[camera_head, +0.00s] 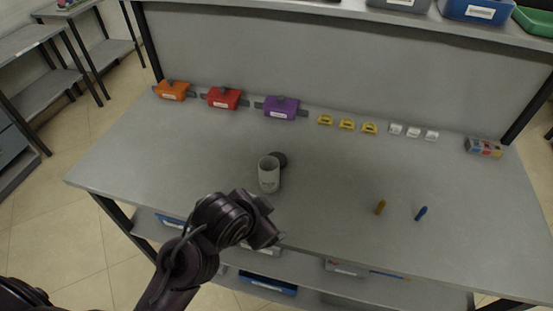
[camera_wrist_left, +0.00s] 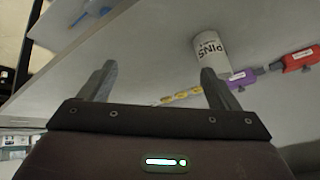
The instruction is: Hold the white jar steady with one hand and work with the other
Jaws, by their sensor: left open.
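The white jar (camera_head: 268,178) stands upright on the grey bench, left of the middle and near my left arm. In the left wrist view the jar (camera_wrist_left: 208,50) shows the word PINS and lies beyond the right fingertip, outside the jaws. A dark round thing (camera_head: 280,159), perhaps a lid, is just behind the jar; I cannot tell if it touches. My left gripper (camera_head: 268,224) is by the bench's front edge, in front of the jar and apart from it. Its fingers (camera_wrist_left: 158,70) are spread and empty. My right gripper is not in view.
A brown peg (camera_head: 380,207) and a blue peg (camera_head: 421,213) lie right. The middle is clear.

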